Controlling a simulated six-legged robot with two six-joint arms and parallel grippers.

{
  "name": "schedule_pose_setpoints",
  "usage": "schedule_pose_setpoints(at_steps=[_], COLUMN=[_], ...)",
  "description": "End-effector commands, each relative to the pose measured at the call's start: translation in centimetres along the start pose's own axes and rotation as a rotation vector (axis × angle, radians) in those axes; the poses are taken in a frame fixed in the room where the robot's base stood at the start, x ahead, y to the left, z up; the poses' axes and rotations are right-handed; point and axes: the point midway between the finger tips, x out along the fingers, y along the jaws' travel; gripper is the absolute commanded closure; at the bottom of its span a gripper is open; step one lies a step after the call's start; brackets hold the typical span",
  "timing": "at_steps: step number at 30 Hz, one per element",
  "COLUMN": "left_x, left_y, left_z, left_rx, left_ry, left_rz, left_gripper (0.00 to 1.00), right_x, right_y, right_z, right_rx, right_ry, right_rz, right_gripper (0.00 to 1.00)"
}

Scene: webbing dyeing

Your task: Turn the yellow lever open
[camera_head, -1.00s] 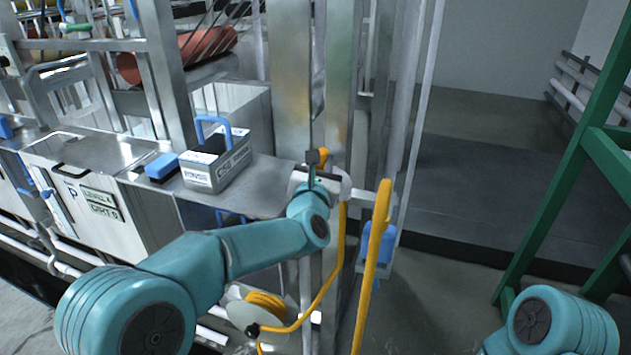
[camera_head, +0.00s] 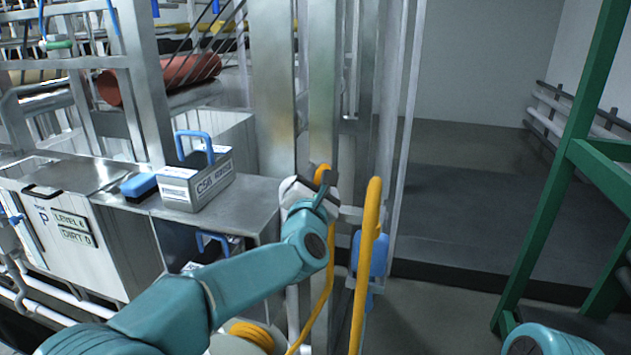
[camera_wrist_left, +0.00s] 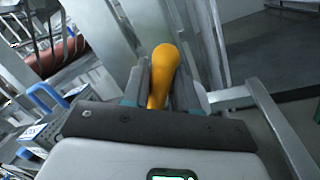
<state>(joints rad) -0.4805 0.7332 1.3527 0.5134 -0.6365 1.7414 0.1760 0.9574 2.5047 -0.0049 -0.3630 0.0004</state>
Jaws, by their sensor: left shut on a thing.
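The yellow lever (camera_head: 322,172) shows as a rounded yellow end just beyond my left gripper (camera_head: 318,184), beside the steel uprights. In the left wrist view the lever (camera_wrist_left: 161,72) stands between the two fingers of my left gripper (camera_wrist_left: 160,88), which are shut on it. The gripper body hides its lower part. My left arm comes in from the lower left, its wrist tilted. My right gripper is out of view; only a teal joint of my right arm shows at the lower right.
A long yellow bar (camera_head: 366,270) stands just right of my left wrist, with a blue part (camera_head: 378,254) behind it. A yellow hose hangs below. A grey box with a blue handle (camera_head: 196,182) and a blue block (camera_head: 139,187) sit on the steel counter. A green frame (camera_head: 560,170) stands right.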

Motion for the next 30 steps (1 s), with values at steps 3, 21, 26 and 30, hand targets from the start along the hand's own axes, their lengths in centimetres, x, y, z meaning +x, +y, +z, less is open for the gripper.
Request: schedule_pose_setpoints(at_steps=[3, 21, 26, 30], left_x=[0.0, -1.4, -4.9, -8.8], left_y=[0.0, -0.1, -0.2, -0.2], left_z=[0.1, -0.1, -0.2, -0.2], left_rx=[0.000, -0.001, -0.001, -0.001], left_ry=[-0.001, -0.001, -0.003, -0.003], left_rz=[-0.001, -0.001, -0.002, -0.001], left_gripper=[1.00, 0.54, 0.54, 0.54], right_x=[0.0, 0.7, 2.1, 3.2], right_y=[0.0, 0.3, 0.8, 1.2], right_z=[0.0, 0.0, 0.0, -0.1], right_rx=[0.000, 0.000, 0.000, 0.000], right_ry=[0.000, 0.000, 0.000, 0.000], right_rz=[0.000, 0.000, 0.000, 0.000], right_gripper=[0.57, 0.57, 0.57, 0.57])
